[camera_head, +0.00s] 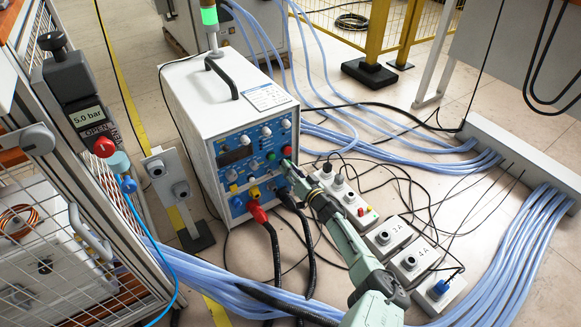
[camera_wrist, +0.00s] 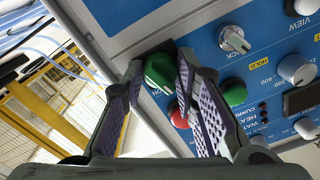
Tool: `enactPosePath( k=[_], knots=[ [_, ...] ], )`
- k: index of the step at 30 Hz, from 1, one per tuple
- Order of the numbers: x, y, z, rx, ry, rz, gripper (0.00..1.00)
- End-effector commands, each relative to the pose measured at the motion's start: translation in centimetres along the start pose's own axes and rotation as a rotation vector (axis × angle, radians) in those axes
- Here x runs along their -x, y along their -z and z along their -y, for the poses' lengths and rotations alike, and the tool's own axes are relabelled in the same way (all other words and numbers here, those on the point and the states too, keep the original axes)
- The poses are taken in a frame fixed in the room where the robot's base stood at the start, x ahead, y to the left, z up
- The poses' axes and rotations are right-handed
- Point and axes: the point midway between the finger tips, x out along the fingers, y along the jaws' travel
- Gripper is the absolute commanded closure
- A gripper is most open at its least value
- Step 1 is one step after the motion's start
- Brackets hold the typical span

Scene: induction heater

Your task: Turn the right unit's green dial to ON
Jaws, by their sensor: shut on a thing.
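The white unit with the blue control panel (camera_head: 236,158) stands on the floor in the middle of the head view. Its green dial (camera_wrist: 159,73) sits near the panel's edge in the wrist view, next to a red knob (camera_wrist: 179,116). My gripper (camera_wrist: 160,66) has its fingers on either side of the green dial and is shut on it. In the head view my gripper (camera_head: 291,170) reaches the panel's right edge and hides part of it. I cannot read the dial's setting, as the fingers cover its surroundings.
A second green knob (camera_wrist: 233,92) and a silver switch (camera_wrist: 233,39) are close by on the panel. Red and black cable plugs (camera_head: 257,212) stick out below. Blue hoses (camera_head: 215,287) and a row of small grey boxes (camera_head: 389,236) crowd the floor.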

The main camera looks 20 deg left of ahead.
Motion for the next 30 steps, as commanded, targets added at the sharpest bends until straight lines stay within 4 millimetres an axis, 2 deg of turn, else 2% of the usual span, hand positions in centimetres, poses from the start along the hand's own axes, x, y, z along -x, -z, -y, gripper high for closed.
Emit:
enactPosePath(
  k=[21,30],
  knots=[
    [0.00,-0.01,0.13,-0.677,-0.001,0.001,1.00],
    [0.01,-0.02,0.14,-0.909,-0.001,0.001,1.00]
  ],
)
